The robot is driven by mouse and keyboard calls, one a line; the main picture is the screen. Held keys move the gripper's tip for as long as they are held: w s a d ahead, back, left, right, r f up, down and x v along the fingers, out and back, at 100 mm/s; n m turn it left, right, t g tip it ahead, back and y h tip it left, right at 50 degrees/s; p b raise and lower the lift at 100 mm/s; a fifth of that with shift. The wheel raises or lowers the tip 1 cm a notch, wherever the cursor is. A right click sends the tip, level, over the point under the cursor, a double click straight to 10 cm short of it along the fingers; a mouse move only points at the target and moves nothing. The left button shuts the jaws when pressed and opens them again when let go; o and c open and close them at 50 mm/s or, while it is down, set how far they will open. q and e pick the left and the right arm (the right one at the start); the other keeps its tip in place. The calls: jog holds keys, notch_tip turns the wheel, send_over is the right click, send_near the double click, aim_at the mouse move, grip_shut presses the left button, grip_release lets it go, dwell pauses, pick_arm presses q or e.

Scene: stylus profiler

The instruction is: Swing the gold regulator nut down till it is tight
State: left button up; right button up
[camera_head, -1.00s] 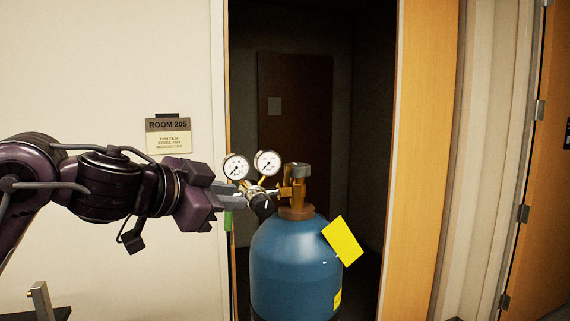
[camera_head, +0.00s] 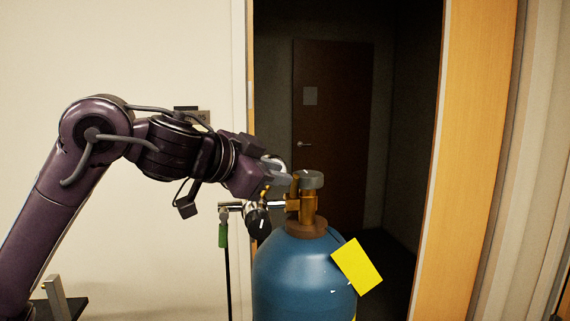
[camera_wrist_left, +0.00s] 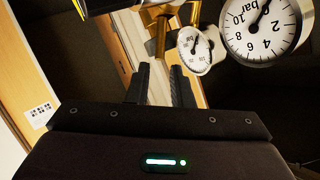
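The blue gas cylinder (camera_head: 300,275) stands upright in the doorway with a brass valve (camera_head: 308,207) and grey knob (camera_head: 312,180) on top. The gold regulator nut (camera_head: 291,205) is at the valve's left side; an upright gold part rises beside it, partly behind my fingers. My left gripper (camera_head: 287,181) is just left of the valve, above the regulator. In the left wrist view its fingers (camera_wrist_left: 160,87) are apart with nothing seen between them. Gold parts (camera_wrist_left: 160,30) show beyond the fingertips; whether they touch is unclear. My right gripper is out of view.
Two pressure gauges (camera_wrist_left: 262,28) are close on the right in the left wrist view; my gripper mostly hides them in the head view. A black regulator knob (camera_head: 258,221) hangs below my gripper. A yellow tag (camera_head: 357,266) hangs at the cylinder's right. The door frame (camera_head: 465,160) is right.

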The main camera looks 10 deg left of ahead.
aim_at(294, 176)
pick_arm(q)
jog(key=x, duration=0.3)
jog(key=shift+p, duration=0.3)
jog(key=shift+w+d+f, duration=0.15)
jog(key=shift+w+d, duration=0.1)
jog(key=shift+w, duration=0.05)
jog(key=shift+s+a, duration=0.1)
grip_shut()
jog(key=s+f+m+t+b, duration=0.1)
jog(key=b, duration=0.3)
jog(key=s+f+m+t+b, duration=0.1)
jog(key=b, duration=0.4)
jog(key=shift+s+d+m+t+h, duration=0.2)
jog(key=shift+d+m+t+h, duration=0.1)
jog(key=shift+m+t, duration=0.1)
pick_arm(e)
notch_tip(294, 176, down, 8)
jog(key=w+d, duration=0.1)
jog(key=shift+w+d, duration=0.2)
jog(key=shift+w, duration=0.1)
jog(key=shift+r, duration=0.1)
